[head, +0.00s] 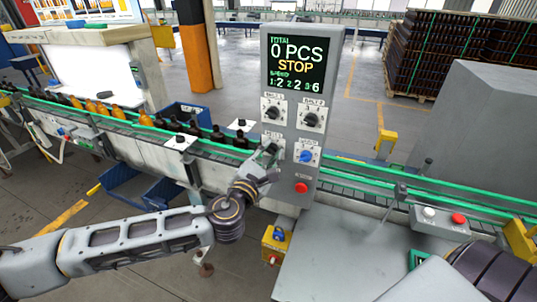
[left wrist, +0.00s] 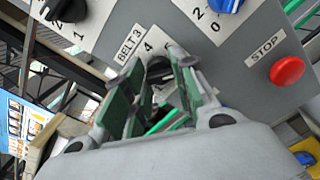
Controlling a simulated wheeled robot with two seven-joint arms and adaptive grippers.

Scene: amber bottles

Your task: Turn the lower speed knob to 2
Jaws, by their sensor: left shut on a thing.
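The grey control panel (head: 292,140) stands at the middle of the head view. Its screen (head: 297,63) reads 0 PCS, STOP, and speeds 1:2, 2:2, 3:6. The lower speed knob is the black BELT 3 knob (left wrist: 158,68), at the panel's lower left. My left gripper (head: 268,154) is shut on this knob and covers most of it in the head view. In the left wrist view the green-padded fingers (left wrist: 155,85) stand on either side of it, with a 4 showing above. The knob's pointer is hidden. My right gripper is out of view.
Two black knobs, BELT 1 (head: 273,112) and BELT 2 (head: 311,119), sit above. A blue knob (head: 306,156) is close to the right, with the red STOP button (head: 301,187) below. Amber bottles (head: 145,119) stand on the conveyor at left.

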